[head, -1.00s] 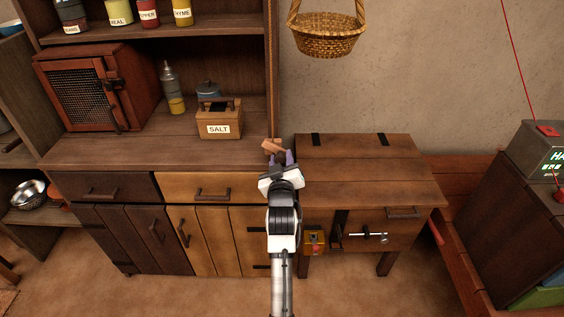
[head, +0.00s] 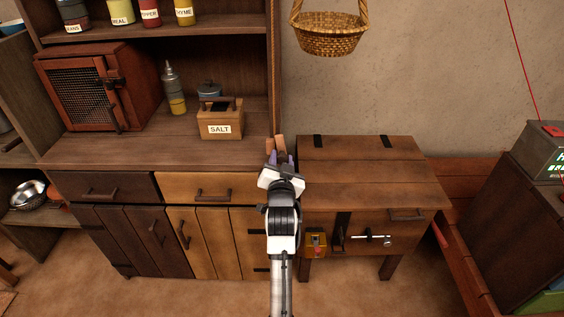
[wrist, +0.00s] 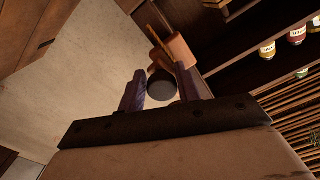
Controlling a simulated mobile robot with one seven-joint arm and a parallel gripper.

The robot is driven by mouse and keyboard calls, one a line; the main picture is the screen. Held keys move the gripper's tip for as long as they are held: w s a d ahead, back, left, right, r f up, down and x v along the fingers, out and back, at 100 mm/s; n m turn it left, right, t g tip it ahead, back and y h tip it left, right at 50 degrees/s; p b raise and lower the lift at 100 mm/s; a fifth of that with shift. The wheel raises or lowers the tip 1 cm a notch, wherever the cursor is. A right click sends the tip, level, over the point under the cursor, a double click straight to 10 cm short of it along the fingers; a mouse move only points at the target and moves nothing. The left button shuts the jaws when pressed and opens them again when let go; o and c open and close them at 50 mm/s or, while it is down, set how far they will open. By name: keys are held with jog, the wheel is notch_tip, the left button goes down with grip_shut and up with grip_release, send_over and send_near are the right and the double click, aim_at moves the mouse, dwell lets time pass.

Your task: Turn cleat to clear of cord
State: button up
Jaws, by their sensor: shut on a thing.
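The cleat (head: 281,143) is a small orange-brown wooden piece on the edge of the tall cabinet, beside the wall. It now stands roughly upright in the head view. In the wrist view the cleat (wrist: 180,49) shows beyond my fingers, with a dark round end (wrist: 161,86) between them. My gripper (head: 279,158) is shut on the cleat, and its purple fingers (wrist: 133,92) lie on either side. The brown cord (head: 271,70) runs down the cabinet edge to the cleat. My gripper hides where cord and cleat meet, so I cannot tell whether they touch.
A wooden chest (head: 365,170) stands right of my arm. A salt box (head: 220,122) and a bottle (head: 173,90) stand on the cabinet counter to the left. A wicker basket (head: 329,38) hangs above. The wall between basket and chest is clear.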

jog(key=shift+a+r+m, duration=0.2)
jog(key=shift+r+m, duration=0.25)
jog(key=shift+m, duration=0.05)
jog(key=o, duration=0.9)
jog(key=shift+d+f, duration=0.1)
jog(key=shift+f, duration=0.15)
jog(key=shift+s, duration=0.3)
jog(key=s+b, duration=0.3)
jog(key=s, duration=1)
jog(key=shift+s+b, duration=0.15)
jog(key=shift+b, duration=0.2)
